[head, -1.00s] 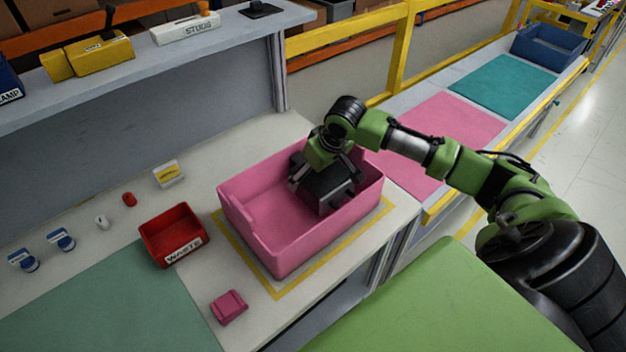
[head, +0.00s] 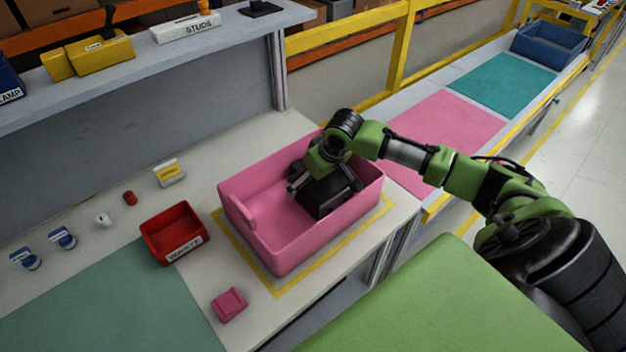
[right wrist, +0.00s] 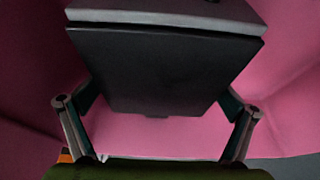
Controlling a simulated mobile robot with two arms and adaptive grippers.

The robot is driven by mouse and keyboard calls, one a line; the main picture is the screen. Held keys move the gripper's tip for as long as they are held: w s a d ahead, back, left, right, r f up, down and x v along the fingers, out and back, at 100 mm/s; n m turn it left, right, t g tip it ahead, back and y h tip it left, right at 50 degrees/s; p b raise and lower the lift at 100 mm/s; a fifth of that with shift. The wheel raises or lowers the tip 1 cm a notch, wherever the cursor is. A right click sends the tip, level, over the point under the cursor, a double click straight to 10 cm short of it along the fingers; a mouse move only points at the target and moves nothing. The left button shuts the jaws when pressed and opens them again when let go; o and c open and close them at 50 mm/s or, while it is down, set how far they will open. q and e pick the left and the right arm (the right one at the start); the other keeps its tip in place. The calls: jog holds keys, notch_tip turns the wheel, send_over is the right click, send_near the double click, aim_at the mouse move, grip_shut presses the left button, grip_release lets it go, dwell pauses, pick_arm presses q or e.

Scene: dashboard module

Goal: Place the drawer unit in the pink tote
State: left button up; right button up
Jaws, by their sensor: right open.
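The pink tote (head: 270,247) stands on the bench inside a yellow outline. The drawer unit, a dark box (head: 333,199), is down inside the tote's right part. In the right wrist view the drawer unit (right wrist: 160,70) shows a dark face with a grey edge, with pink tote walls around it. My right gripper (head: 324,187) reaches into the tote from above, close over the unit. Its fingers are open, one on each side of the unit in the right wrist view (right wrist: 157,128). Contact between the unit and the tote floor is hidden. My left gripper is not in view.
A red waste bin (head: 172,232) stands left of the tote, and a small pink block (head: 229,305) lies in front. Several small parts lie at the left. A shelf (head: 150,60) runs behind. A conveyor with pink (head: 445,135) and teal mats lies at the right.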

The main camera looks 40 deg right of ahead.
jog(key=b+v, duration=0.1)
jog(key=v, duration=1.1)
jog(key=shift+r, duration=0.1)
jog(key=shift+s, duration=0.1)
